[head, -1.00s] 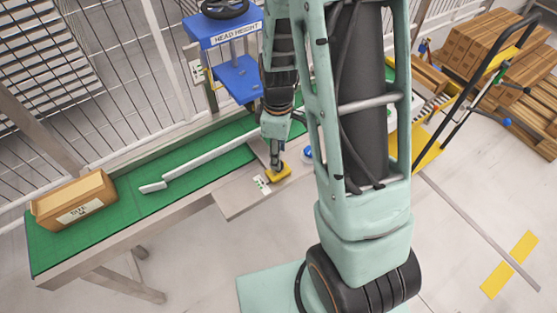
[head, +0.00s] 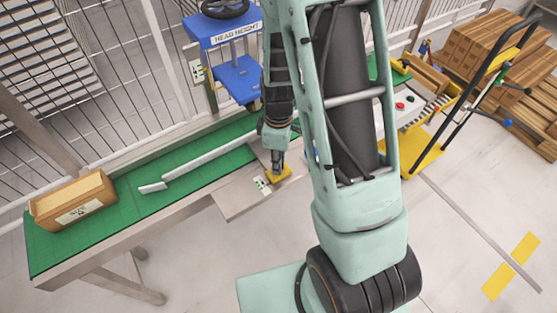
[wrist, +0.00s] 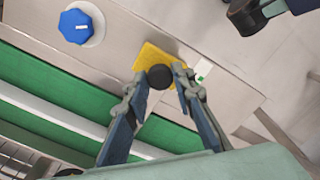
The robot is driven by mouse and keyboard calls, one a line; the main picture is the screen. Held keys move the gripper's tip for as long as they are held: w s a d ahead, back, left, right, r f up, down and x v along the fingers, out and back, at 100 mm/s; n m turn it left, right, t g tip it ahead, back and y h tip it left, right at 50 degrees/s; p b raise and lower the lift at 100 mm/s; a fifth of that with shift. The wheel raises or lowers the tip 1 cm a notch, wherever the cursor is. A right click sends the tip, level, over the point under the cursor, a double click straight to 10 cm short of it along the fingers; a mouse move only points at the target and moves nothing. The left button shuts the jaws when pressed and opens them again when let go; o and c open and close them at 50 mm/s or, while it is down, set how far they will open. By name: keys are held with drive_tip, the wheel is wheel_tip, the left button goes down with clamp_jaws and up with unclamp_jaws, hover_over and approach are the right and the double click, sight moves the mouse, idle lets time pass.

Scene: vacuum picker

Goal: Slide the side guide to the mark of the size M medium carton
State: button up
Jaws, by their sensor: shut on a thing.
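The side guide (head: 205,157) is a long pale rail lying along the green conveyor belt; it also shows as a white strip in the wrist view (wrist: 60,115). A yellow slider plate (head: 284,175) with a black knob (wrist: 160,77) sits on the grey side panel, beside a small white-and-green mark label (head: 262,184). In the wrist view the label (wrist: 203,70) is just right of the yellow plate (wrist: 150,56). My gripper (wrist: 161,80) is shut on the black knob, one finger on each side. The lettering on the label is too small to read.
A cardboard carton (head: 75,202) stands on the belt's left end. A blue dial (wrist: 77,26) is on the panel near the slider. A blue stand marked HEAD HEIGHT (head: 228,50) rises behind the belt. A yellow cart (head: 425,150) and stacked cartons (head: 490,50) are at right.

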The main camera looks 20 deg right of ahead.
clamp_jaws()
drive_tip(key=shift+w+a+b, duration=0.2)
drive_tip(key=shift+w+b, duration=0.1)
drive_tip(key=shift+w, duration=0.35)
drive_tip(key=o, duration=1)
unclamp_jaws()
drive_tip(key=shift+o, duration=0.2)
wheel_tip(320, 180, up, 12)
